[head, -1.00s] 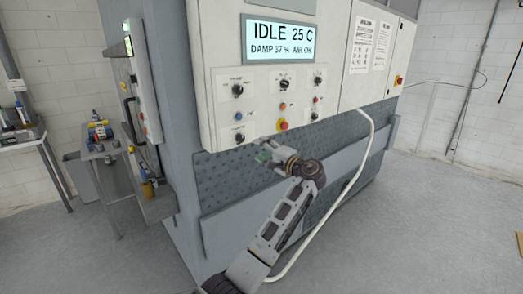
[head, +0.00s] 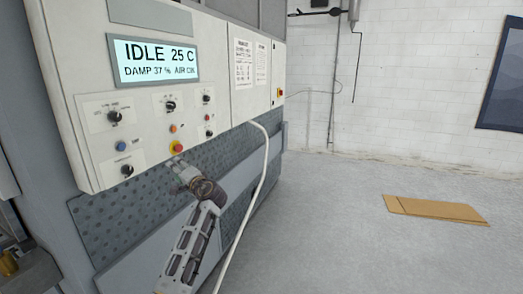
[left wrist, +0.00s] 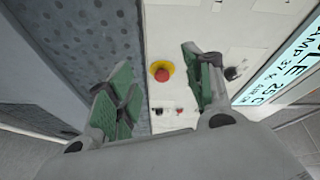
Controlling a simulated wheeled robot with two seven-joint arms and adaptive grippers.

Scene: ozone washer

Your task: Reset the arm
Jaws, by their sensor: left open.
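My left arm reaches in from the bottom of the head view, with its gripper (head: 180,166) just below the washer's control panel (head: 88,152). In the left wrist view my left gripper (left wrist: 160,95) is open and empty, its green-padded fingers spread apart. The red emergency stop button (left wrist: 163,73) on its yellow ring shows between the fingers, with the panel behind it. The same red button (head: 177,147) sits just above the gripper in the head view. I cannot tell the exact distance to it. My right gripper is not in view.
The display (head: 155,61) reads IDLE 25 C. Several knobs and buttons surround the red button. A white hose (head: 262,165) hangs from the panel right of my arm. Flat cardboard (head: 435,208) lies on the floor at right, with open floor around it.

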